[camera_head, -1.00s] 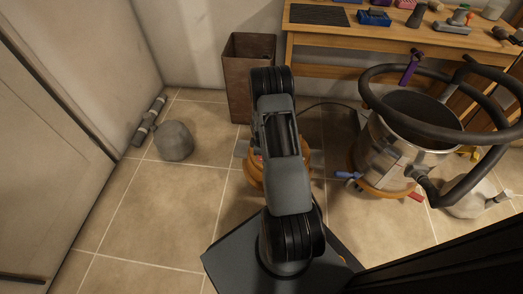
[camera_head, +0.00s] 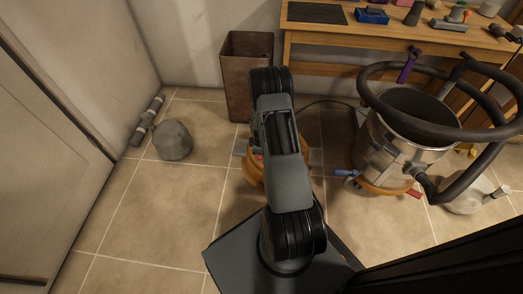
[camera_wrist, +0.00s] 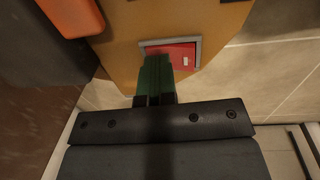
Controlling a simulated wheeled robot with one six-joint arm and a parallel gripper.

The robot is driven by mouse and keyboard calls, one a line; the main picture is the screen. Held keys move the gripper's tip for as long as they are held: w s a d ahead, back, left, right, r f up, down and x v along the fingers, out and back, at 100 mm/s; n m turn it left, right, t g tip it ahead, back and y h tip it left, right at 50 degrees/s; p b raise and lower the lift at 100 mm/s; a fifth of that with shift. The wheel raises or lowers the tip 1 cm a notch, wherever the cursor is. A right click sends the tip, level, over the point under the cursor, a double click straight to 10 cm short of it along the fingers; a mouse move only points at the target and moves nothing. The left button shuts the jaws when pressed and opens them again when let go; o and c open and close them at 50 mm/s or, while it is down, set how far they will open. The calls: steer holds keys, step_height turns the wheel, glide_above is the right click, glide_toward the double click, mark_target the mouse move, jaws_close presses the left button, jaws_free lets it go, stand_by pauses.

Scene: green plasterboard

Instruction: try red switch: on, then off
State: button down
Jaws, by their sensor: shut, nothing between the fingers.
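The red switch (camera_wrist: 184,55) is a flat red rocker with a small white mark, set in a grey frame on an orange-tan panel, at the top middle of the wrist view. My gripper (camera_wrist: 155,62) shows there as green fingertips, shut and empty. The tips overlap the left part of the switch and hide some of it; I cannot tell if they touch it. In the head view my arm covers the gripper and the switch, and only parts of a round orange thing (camera_head: 256,176) show beside the arm.
A steel vacuum drum (camera_head: 388,150) with a thick black hose stands to the right. A grey rounded lump (camera_head: 173,141) lies on the tiles at left. The floor at left front is clear.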

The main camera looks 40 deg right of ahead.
steer(key=shift+s+a+r+p, duration=0.2)
steer(key=shift+s+a+p, duration=0.1)
steer(key=shift+s+a, duration=0.2)
step_height(320, 180, up, 14)
steer(key=w+d+p, duration=0.1)
steer(key=p, duration=0.5)
steer(key=shift+w+d+p, duration=0.15)
steer(key=shift+p, duration=0.2)
steer(key=s+a+r+m+p, duration=0.1)
steer(key=a+r+p, duration=0.35)
steer(key=r, duration=0.65)
steer(key=a+r+m+t+p, duration=0.1)
steer(key=a+r+m+p, duration=0.3)
steer(key=r, duration=0.8)
steer(key=s+a+r+n+p, duration=0.1)
steer(key=a+r+p, duration=0.1)
steer(key=r+p, duration=0.65)
steer(key=s+a+r+m+p, duration=0.1)
steer(key=s+a+r+p, duration=0.2)
steer(key=r, duration=0.6)
steer(key=s+a+r+m+t+p, duration=0.1)
steer(key=s+a+r+p, duration=0.3)
steer(key=r, duration=0.5)
steer(key=s+a+r+m+t+p, duration=0.1)
steer(key=s+a+r+m+p, duration=0.2)
steer(key=s+r, duration=0.3)
step_height(320, 180, up, 3)
steer(key=shift+s+a+r+y+p, duration=0.15)
steer(key=shift+s+a+y+p, duration=0.25)
steer(key=shift+p, duration=0.15)
